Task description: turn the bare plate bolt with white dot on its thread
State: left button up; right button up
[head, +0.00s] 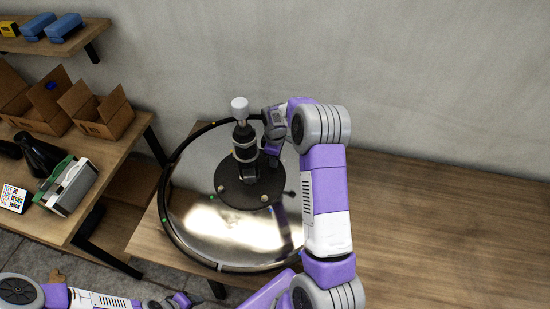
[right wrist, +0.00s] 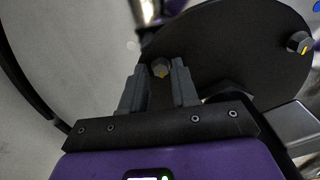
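The round black plate (head: 240,192) lies on the chrome base, with a column rising from it. Two light bolt heads, one at left (head: 221,188) and one at front (head: 264,197), show on it. My right gripper (head: 272,155) is low behind the column's right side. Another yellow-marked bolt (right wrist: 299,42) stands at right. I cannot make out a white-dotted thread. My left gripper (head: 180,300) is at the bottom left.
The chrome base (head: 190,225) has a black rim and stands on a wooden table (head: 430,220) that is clear at right. A white-capped column (head: 240,110) rises close to my right gripper. A shelf table (head: 80,150) with open boxes (head: 95,110) is at left.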

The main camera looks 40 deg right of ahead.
jog(key=shift+o, duration=1.2)
jog(key=shift+r+p, duration=0.65)
jog(key=shift+r, duration=3.15)
